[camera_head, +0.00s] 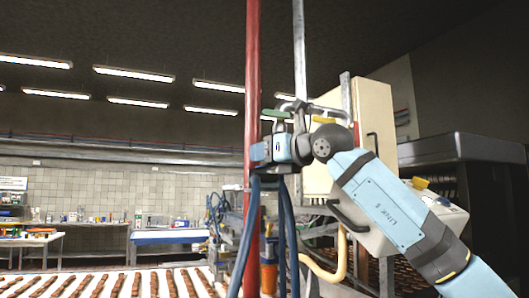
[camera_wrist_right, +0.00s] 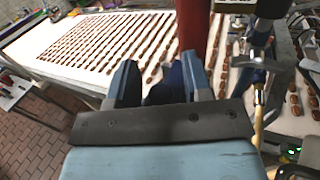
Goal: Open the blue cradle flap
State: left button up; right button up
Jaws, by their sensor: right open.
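My right gripper (camera_head: 264,151) is raised beside the red vertical post (camera_head: 252,60), its arm coming in from the right. In the right wrist view its two blue fingers (camera_wrist_right: 160,75) are open and apart. Dark blue hoses (camera_wrist_right: 173,86) show between and beyond the fingers; whether they touch is unclear. In the head view the blue hoses (camera_head: 290,235) hang below the gripper. I cannot pick out the blue cradle flap for certain; the gripper and wrist cover part of the area by the post. My left gripper is not in view.
A grey metal post (camera_head: 299,40) and a cream cabinet (camera_head: 375,130) stand close to the right arm. Below is a pale conveyor (camera_head: 60,275) with many rows of brown biscuits. A grey control box (camera_head: 450,215) is beside the forearm. Benches stand at the back left.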

jog(key=shift+w+a, duration=0.15)
jog(key=shift+w, duration=0.1)
grip_shut()
jog(key=shift+r, duration=0.1)
